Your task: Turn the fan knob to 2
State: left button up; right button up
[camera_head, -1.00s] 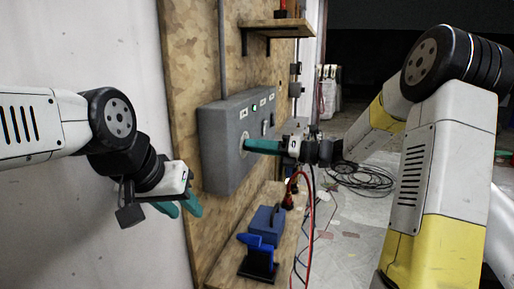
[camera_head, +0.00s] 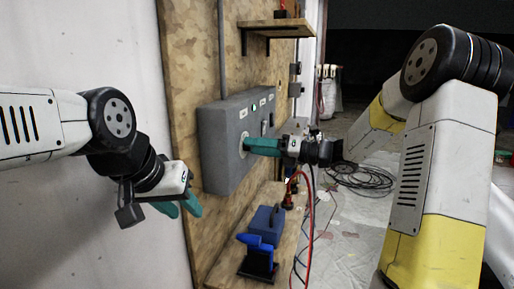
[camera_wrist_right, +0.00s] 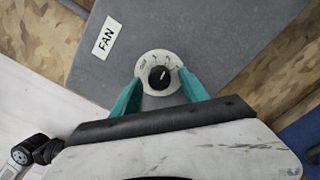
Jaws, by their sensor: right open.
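The grey control box (camera_head: 213,150) is mounted on the wooden board. In the right wrist view, the box carries a white FAN label (camera_wrist_right: 107,36) and a black round knob (camera_wrist_right: 159,77) on a pale dial plate (camera_wrist_right: 148,62) with small marks, too small to read. My right gripper (camera_wrist_right: 157,92) is open, its teal fingertips on either side of the knob; I cannot tell whether they touch it. In the head view, my right gripper (camera_head: 248,146) reaches the box face and hides the knob. My left gripper (camera_head: 182,209) hangs away from the box at left.
A wooden shelf (camera_head: 275,27) is above the box. Below, a wooden ledge (camera_head: 228,258) holds a blue box (camera_head: 267,220) and a blue tool (camera_head: 258,252) on a black stand. A red cable (camera_head: 311,230) hangs nearby, and black cables (camera_head: 362,177) lie coiled on the floor.

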jog(key=v, duration=0.8)
jog(key=s+a+f+n+g+h, duration=0.1)
jog(key=s+a+n+g+h, duration=0.1)
jog(key=s+n+h, duration=0.4)
jog(key=s+a+f+n+g+h, duration=0.1)
jog(key=s+a+f+n+g, duration=0.1)
jog(key=s+n, duration=0.75)
jog(key=s+d+n+t+h, duration=0.4)
jog(key=s+d+n+h, duration=0.4)
jog(key=n, duration=0.7)
jog(key=shift+s+d+r+t, duration=0.2)
jog(key=shift+d+r+t, duration=0.1)
jog(key=shift+d, duration=0.85)
